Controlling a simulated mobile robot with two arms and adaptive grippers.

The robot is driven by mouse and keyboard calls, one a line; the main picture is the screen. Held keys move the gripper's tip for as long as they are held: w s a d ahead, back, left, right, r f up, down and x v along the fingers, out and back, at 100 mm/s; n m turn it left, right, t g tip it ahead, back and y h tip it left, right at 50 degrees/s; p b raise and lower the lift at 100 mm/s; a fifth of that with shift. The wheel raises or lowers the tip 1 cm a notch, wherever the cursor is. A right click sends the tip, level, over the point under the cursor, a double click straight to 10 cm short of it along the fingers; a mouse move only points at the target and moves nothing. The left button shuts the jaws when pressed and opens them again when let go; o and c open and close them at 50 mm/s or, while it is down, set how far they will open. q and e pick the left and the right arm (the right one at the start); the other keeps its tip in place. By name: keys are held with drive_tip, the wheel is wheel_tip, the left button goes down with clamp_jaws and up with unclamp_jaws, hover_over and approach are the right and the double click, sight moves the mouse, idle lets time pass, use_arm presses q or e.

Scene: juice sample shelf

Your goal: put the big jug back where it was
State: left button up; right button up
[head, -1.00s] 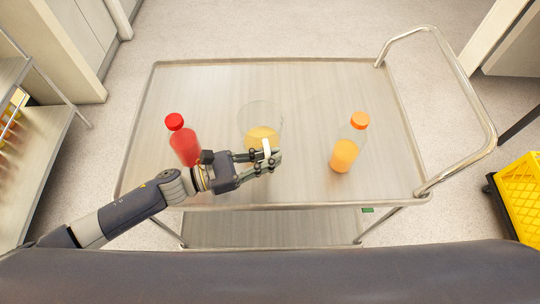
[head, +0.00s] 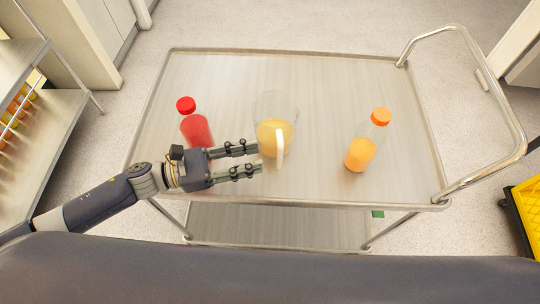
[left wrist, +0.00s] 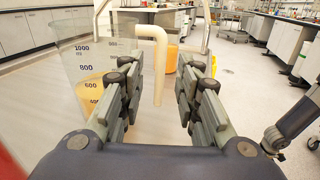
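The big jug (head: 268,106) is clear, with orange juice low inside and a pale handle (head: 281,146). It stands upright on the metal cart (head: 330,75), between a red bottle (head: 196,130) and an orange-capped bottle (head: 361,152). My left gripper (head: 260,157) is open and empty, just left of the handle. In the left wrist view, the jug (left wrist: 88,60) with its volume marks is at left. The handle (left wrist: 157,55) shows in the gap beyond the spread fingers of my left gripper (left wrist: 162,88). My right gripper is not in view.
A shelf (head: 55,125) with several bottles stands at the left. The cart's tubular handle (head: 500,90) rises at its right end, near a yellow crate (head: 528,205). The cart top is clear behind the jug and between it and the orange-capped bottle.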

use_arm(q)
drive_tip(key=v, duration=0.2)
drive_tip(key=shift+s+a, duration=0.1)
drive_tip(key=shift+a, duration=0.25)
idle(0.4)
